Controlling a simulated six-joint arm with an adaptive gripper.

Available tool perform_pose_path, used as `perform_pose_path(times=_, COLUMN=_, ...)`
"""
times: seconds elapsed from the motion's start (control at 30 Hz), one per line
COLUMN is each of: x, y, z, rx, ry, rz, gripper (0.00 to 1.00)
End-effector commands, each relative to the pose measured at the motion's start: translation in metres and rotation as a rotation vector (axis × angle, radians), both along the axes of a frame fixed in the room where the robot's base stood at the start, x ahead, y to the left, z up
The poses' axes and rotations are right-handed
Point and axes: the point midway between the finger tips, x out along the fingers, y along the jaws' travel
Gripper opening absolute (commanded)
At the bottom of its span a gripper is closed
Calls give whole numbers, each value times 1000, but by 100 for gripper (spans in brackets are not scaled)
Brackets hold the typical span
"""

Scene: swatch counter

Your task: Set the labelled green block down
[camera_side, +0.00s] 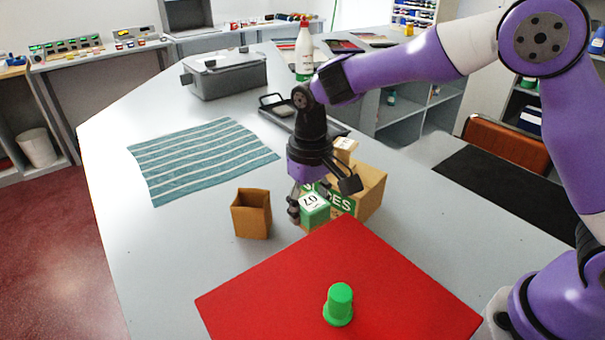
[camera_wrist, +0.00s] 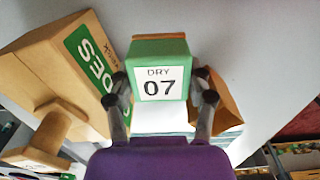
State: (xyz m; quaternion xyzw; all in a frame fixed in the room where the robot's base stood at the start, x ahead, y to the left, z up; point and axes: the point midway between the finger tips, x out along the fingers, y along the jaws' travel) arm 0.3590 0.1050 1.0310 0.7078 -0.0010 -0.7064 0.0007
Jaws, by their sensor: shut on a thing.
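The green block (camera_side: 315,211) has a white label; in the wrist view the block (camera_wrist: 158,48) reads "DRY 07". My gripper (camera_side: 308,202) is shut on it, with one finger on each side in the wrist view (camera_wrist: 161,92). In the side view the block is in front of the cardboard box with the green label, above or at the grey counter (camera_side: 250,265). I cannot tell whether its underside touches the counter.
The cardboard box (camera_side: 372,190) is close behind the block. A small open brown box (camera_side: 251,214) stands to the left. A red mat (camera_side: 260,300) holds a green peg-like piece (camera_side: 340,303). A striped cloth (camera_side: 200,158) and grey case (camera_side: 225,76) lie farther back.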

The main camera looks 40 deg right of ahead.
Motion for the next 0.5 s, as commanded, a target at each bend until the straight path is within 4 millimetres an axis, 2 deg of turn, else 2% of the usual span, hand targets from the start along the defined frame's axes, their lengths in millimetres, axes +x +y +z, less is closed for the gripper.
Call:
perform_pose_path(times=0.27, x=0, y=-1, z=-38, rx=-1, ry=2, rz=0, gripper=26)
perform_pose_path(times=0.5, x=0, y=0, z=-41, rx=0, ry=-1, rz=1, gripper=26)
